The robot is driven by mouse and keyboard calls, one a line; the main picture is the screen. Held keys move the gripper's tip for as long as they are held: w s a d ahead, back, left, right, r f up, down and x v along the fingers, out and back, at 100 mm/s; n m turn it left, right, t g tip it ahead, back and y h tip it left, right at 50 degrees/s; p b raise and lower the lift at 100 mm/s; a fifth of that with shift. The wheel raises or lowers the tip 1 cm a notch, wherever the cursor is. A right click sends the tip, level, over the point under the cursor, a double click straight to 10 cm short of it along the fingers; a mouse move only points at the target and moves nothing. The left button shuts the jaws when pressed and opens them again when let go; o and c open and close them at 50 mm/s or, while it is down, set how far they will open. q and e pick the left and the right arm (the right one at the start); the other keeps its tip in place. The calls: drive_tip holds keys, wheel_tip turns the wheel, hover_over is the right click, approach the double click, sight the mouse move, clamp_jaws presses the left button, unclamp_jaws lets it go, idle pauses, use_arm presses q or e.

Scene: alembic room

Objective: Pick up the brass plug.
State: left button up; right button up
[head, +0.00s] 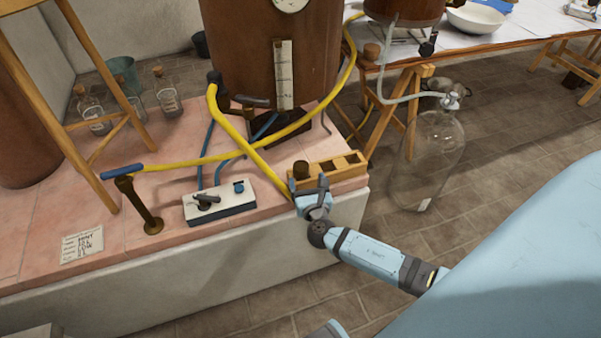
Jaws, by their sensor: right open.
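A short dark brown-gold cylinder (300,169), which looks like the brass plug, stands upright at the left end of a wooden rack (350,161) on the front right corner of the tiled platform. My right gripper (322,184) is open, just in front of the rack and slightly right of the plug. Its fingers are small in the picture, and I cannot tell whether they touch anything. The gripper hides part of the rack's front. My left gripper is not in view.
A white box with a black lever and blue knob (232,207) sits left of the rack. Yellow hose (233,130) crosses behind it. A brass post with a blue handle (141,208) stands further left. A large glass bottle (428,160) stands on the floor at right.

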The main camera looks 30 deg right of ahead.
sight(303, 173)
drive_tip(key=x, duration=0.5)
drive_tip(key=shift+w+a+r+b, duration=0.1)
drive_tip(key=shift+a+r+b, duration=0.05)
drive_tip(key=shift+a+b, duration=0.15)
drive_tip(key=shift+w+d, duration=0.2)
drive_tip(key=shift+w, duration=0.2)
drive_tip(key=c, duration=1.1)
drive_tip(key=shift+r, duration=0.15)
